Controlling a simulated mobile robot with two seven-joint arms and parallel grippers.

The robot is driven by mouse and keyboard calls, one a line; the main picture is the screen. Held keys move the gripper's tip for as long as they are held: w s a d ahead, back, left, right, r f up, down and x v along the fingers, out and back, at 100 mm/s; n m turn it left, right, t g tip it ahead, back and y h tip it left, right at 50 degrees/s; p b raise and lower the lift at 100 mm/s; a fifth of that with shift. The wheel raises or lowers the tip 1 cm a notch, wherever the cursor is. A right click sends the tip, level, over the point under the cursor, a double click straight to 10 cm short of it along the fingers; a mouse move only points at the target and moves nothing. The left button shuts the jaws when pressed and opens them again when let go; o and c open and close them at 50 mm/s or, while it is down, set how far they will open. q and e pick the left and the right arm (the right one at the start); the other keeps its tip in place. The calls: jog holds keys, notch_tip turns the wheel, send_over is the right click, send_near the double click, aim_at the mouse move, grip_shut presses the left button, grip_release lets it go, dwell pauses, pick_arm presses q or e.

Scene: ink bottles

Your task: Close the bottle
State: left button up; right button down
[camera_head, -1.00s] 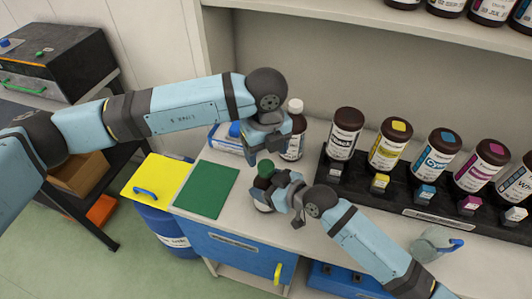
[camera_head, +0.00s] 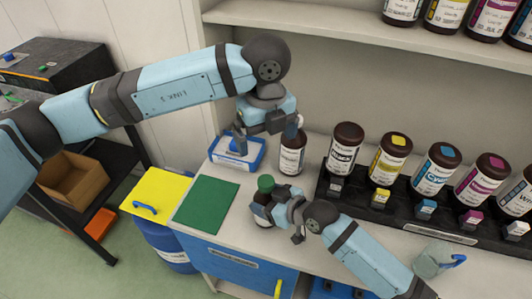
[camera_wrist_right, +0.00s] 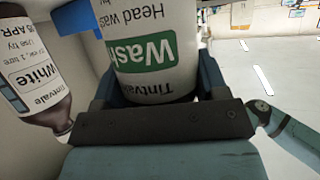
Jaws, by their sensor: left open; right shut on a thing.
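The wash bottle (camera_head: 261,207) stands on the counter with a green cap (camera_head: 265,184) on its top. I cannot tell how tightly the cap sits. My right gripper (camera_head: 274,212) is shut around the bottle's body. In the right wrist view the bottle's white label with a green "Wash" band (camera_wrist_right: 155,50) fills the space between the fingers. My left gripper (camera_head: 263,132) is open and empty, raised behind and above the bottle, apart from the cap.
A brown bottle labelled White (camera_head: 292,155) stands behind the wash bottle, close to my left gripper. A blue-and-white box (camera_head: 222,155) lies at the back left. A green mat (camera_head: 205,204) lies left of the wash bottle. A black rack (camera_head: 400,215) with several ink bottles stands right.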

pick_arm(q)
jog(key=shift+r, duration=1.55)
pick_arm(e)
jog(key=shift+c, duration=0.4)
grip_release()
pick_arm(q)
jog(key=shift+f, duration=0.2)
pick_arm(e)
jog(key=v, duration=1.3)
jog(key=shift+s+d, duration=0.25)
jog(key=shift+d, duration=0.05)
